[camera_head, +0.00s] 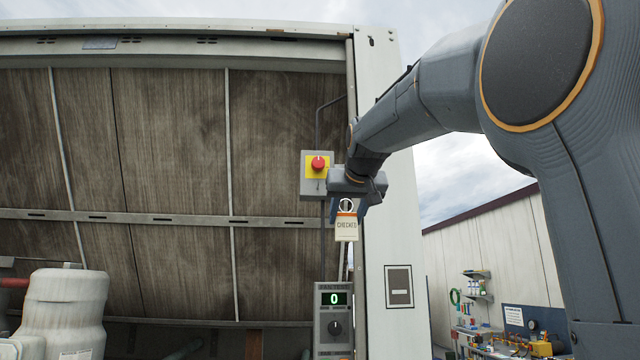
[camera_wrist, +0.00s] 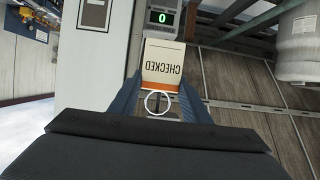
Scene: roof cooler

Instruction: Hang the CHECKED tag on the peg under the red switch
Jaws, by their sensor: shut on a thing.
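The CHECKED tag (camera_head: 346,226) is a cream card with an orange band and a white ring at its top. My gripper (camera_head: 348,204) is shut on it, and the card hangs below the fingers. In the wrist view the tag (camera_wrist: 163,66) appears upside down, with its ring between my gripper's fingers (camera_wrist: 160,98). The red switch (camera_head: 318,163) sits on a yellow plate on a grey box, up and left of my gripper. The peg (camera_head: 318,184) seems to be a small dark mark below the red button; it is too small to make out clearly.
A fan test panel (camera_head: 333,322) with a green 0 display and a knob is below the tag. A white frame post (camera_head: 398,240) stands to the right. A pale tank (camera_head: 62,312) is at lower left. A bench (camera_head: 500,345) with tools is at far right.

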